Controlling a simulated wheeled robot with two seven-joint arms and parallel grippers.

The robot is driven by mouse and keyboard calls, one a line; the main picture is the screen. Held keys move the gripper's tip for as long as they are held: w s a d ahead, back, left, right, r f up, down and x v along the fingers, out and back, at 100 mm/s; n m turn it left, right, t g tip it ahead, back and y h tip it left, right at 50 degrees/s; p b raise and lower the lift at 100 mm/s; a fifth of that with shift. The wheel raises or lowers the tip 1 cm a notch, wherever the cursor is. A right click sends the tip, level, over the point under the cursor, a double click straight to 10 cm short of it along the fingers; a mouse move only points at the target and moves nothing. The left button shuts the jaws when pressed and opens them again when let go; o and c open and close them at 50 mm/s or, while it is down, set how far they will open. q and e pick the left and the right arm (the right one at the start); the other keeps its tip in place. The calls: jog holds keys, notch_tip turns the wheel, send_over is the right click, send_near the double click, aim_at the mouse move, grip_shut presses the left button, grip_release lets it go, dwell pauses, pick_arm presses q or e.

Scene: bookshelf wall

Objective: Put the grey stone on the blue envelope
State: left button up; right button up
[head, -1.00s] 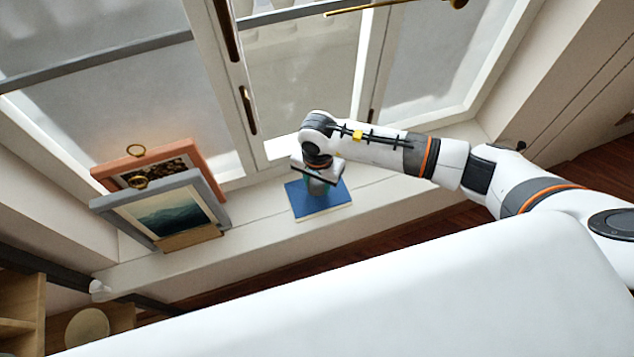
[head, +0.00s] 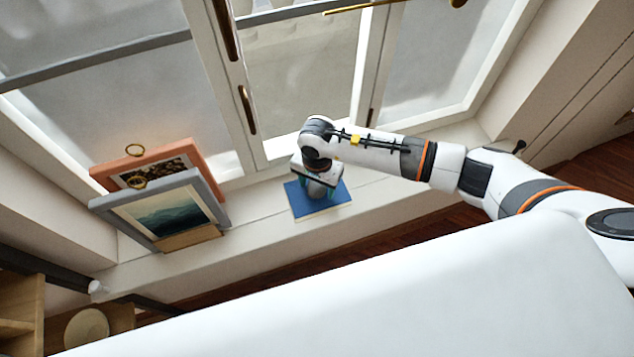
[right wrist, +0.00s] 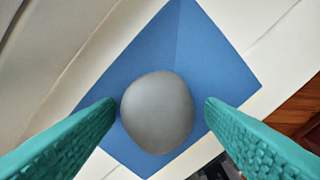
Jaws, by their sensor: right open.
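The grey stone (right wrist: 157,112) is a smooth rounded pebble resting on the blue envelope (right wrist: 190,50), as seen in the right wrist view. The envelope lies flat on the white window sill and shows in the head view (head: 334,203). My right gripper (right wrist: 160,104) points down over the envelope with its green fingers open, one on each side of the stone. A narrow gap shows between the stone and each fingertip. In the head view the right gripper (head: 318,189) partly hides the stone. My left gripper is not in view.
Two picture frames, one grey (head: 196,183) and one salmon (head: 107,173), stand on the sill to the left. Window panes and handles (head: 247,110) rise behind.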

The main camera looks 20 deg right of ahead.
aim_at(317, 185)
notch_tip(317, 185, up, 12)
dwell(0.4)
dwell(0.5)
